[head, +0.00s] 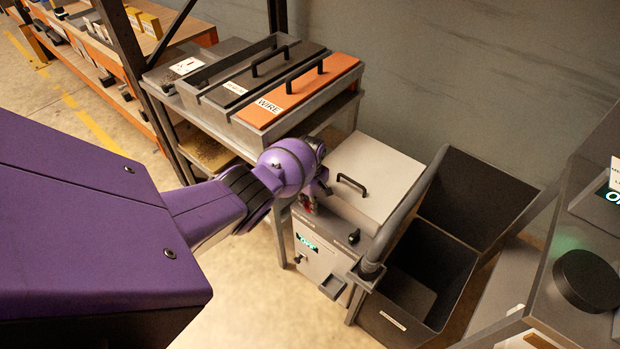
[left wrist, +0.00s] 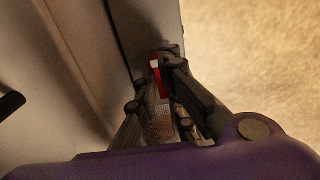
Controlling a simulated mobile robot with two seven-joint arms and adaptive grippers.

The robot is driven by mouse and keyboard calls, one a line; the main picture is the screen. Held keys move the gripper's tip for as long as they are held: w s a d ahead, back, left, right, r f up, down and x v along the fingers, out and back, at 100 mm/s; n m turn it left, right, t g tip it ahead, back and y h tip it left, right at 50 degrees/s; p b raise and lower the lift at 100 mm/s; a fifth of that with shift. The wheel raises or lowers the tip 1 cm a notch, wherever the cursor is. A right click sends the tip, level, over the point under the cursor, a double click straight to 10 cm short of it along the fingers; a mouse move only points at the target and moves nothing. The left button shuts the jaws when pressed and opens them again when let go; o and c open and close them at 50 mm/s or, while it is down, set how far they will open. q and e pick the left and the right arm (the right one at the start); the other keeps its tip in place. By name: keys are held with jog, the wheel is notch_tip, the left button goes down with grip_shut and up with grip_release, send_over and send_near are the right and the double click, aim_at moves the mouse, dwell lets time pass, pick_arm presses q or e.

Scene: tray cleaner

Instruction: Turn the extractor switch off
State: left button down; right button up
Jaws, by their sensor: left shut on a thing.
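A pale machine (head: 376,170) with a hinged lid and black handle stands below the shelf. Its front carries a lit green display (head: 307,242) and a dark knob (head: 353,237). My left gripper (head: 319,190) is at the machine's left side, partly hidden by my purple wrist. In the left wrist view, its dark fingers (left wrist: 157,82) are closed around a small red switch (left wrist: 155,63) with a white part, on a dark panel. A bit of red also shows beside the gripper in the head view. The switch's position cannot be told. My right gripper is not in view.
A shelf with a grey lidded bin and an orange lidded bin (head: 340,72) labelled WIRE stands behind my arm. A grey pipe (head: 405,205) and an open dark bin (head: 425,265) are right of the machine. Bare floor (head: 250,290) lies in front.

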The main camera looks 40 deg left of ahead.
pick_arm(q)
jog(key=shift+w+a, duration=0.1)
jog(key=c, duration=1.9)
grip_release()
jog(key=shift+o, duration=0.2)
notch_tip(320, 180, up, 12)
